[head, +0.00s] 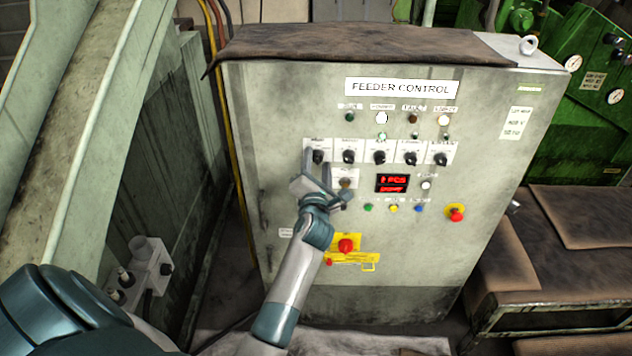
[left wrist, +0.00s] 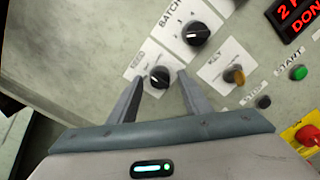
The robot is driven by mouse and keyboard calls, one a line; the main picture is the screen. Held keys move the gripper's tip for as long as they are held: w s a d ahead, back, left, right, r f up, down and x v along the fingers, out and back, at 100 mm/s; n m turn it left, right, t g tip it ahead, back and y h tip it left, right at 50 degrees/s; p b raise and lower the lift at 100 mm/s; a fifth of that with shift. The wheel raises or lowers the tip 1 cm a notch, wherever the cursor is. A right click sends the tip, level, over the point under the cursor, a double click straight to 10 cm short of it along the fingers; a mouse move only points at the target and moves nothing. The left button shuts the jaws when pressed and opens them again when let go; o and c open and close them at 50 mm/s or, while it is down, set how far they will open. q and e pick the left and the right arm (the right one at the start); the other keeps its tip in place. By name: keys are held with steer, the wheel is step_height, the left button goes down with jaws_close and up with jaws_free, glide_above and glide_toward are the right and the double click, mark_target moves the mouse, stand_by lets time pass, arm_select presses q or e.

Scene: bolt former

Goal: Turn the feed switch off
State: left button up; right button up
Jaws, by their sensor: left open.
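The feeder control cabinet (head: 265,120) stands in front of me with a row of black rotary knobs. The feed switch (left wrist: 159,77) is a black knob with a white pointer line on a white plate, labelled FEED in the left wrist view. In the head view it is the leftmost knob of the row (head: 318,156). My left gripper (head: 318,160) is open, and its fingers point at this knob. In the left wrist view the two fingertips (left wrist: 158,76) stand either side of the knob; I cannot tell whether they touch it. My right gripper is not in view.
The batch knob (left wrist: 196,34) and a key switch (left wrist: 234,75) are close to the feed switch. A red digital display (head: 392,183), coloured buttons and a red emergency button (head: 456,213) are farther right. A red and yellow main switch (head: 346,245) sits below.

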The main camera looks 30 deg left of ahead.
arm_select(q)
steer(key=b+v, duration=0.4)
steer(key=v, duration=1.3)
steer(key=shift+s+b, duration=0.15)
steer(key=shift+b, duration=0.15)
steer(key=shift+f, duration=0.15)
